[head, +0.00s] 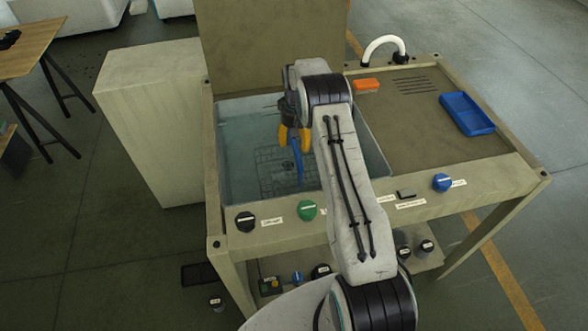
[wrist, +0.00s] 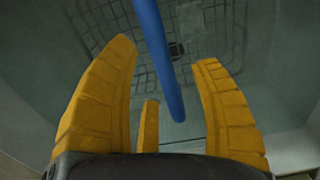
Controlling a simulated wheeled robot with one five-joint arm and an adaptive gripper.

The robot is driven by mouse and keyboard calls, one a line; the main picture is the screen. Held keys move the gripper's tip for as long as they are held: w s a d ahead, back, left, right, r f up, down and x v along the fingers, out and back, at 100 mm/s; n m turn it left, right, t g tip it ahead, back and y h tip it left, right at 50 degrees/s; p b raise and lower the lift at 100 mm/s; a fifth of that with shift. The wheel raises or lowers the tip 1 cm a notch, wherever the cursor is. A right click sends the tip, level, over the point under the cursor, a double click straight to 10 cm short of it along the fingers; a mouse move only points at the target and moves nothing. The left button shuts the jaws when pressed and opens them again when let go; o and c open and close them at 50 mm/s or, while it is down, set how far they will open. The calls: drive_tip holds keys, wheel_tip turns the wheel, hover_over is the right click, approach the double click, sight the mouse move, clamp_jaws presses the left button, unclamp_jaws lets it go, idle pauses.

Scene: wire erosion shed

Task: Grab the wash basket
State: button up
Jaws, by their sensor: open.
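The wash basket (head: 270,180) is a dark wire-mesh basket low in the tank (head: 233,195) on the left of the bench. Its mesh (wrist: 118,55) also shows beyond my fingers in the wrist view. A blue bar (head: 298,168) stands over the mesh; I cannot tell how it joins the basket. My gripper (head: 294,140) has yellow fingers and hangs over the tank. In the wrist view my gripper (wrist: 166,58) is open, with the blue bar (wrist: 160,65) passing between its fingers as seen from there. Contact is not clear. My arm hides the tank's right part.
Right of the tank, a flat deck carries an orange block (head: 367,85), a blue tray (head: 467,114) and a white curved spout (head: 385,46). A panel (head: 275,45) rises behind the tank. Knobs (head: 307,210) line the front rail. A tall cabinet (head: 155,120) stands left.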

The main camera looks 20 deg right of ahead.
drive_tip(key=shift+f, duration=1.05)
drive_tip(key=shift+c, duration=0.2)
clamp_jaws()
drive_tip(key=shift+w+r, duration=0.1)
drive_tip(key=shift+w, duration=0.05)
